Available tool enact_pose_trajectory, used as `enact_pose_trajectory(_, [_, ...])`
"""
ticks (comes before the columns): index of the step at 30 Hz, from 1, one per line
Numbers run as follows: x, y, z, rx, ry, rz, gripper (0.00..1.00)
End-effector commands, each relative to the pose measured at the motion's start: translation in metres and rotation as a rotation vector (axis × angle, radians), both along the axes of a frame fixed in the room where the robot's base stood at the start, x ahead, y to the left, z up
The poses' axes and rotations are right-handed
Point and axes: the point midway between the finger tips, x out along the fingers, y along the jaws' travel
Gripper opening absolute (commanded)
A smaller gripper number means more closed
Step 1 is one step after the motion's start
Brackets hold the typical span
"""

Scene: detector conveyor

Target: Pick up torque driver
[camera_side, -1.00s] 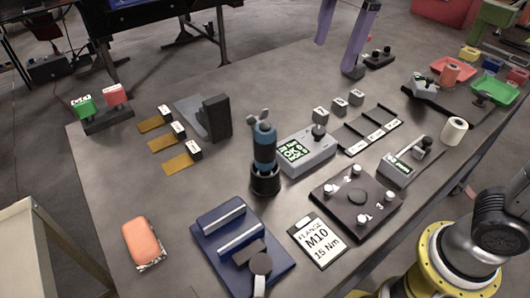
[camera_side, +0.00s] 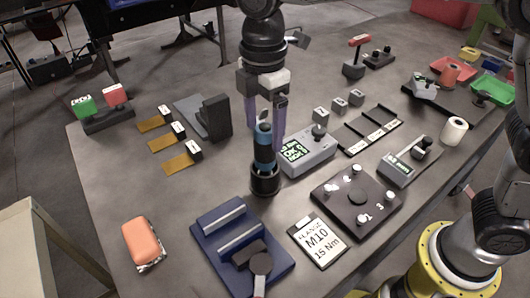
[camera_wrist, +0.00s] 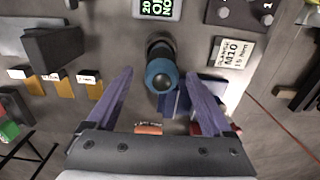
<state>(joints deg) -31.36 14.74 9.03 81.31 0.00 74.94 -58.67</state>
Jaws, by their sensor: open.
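In the wrist view my gripper (camera_wrist: 162,78) shows a wide gap between the fingers.
A grey tester with a green screen (camera_side: 307,152) stands close to the right of the holder. A blue fixture (camera_side: 240,250), an M10 card (camera_side: 318,240) and a dark plate with knobs (camera_side: 355,200) lie in front. A grey block (camera_side: 215,116) stands left. Table space left of the holder is clear.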

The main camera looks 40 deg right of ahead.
Motion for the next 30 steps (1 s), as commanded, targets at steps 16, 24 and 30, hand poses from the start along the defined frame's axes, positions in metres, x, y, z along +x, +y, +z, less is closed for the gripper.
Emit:
enact_pose_trajectory(16, [-0.002,-0.002,-0.054,-0.001,0.001,-0.001,0.85])
enact_pose_trajectory(24, [-0.002,-0.002,-0.055,0.0,0.0,-0.001,0.78])
enact_pose_trajectory(30, [-0.002,-0.002,-0.055,0.0,0.0,-0.001,0.42])
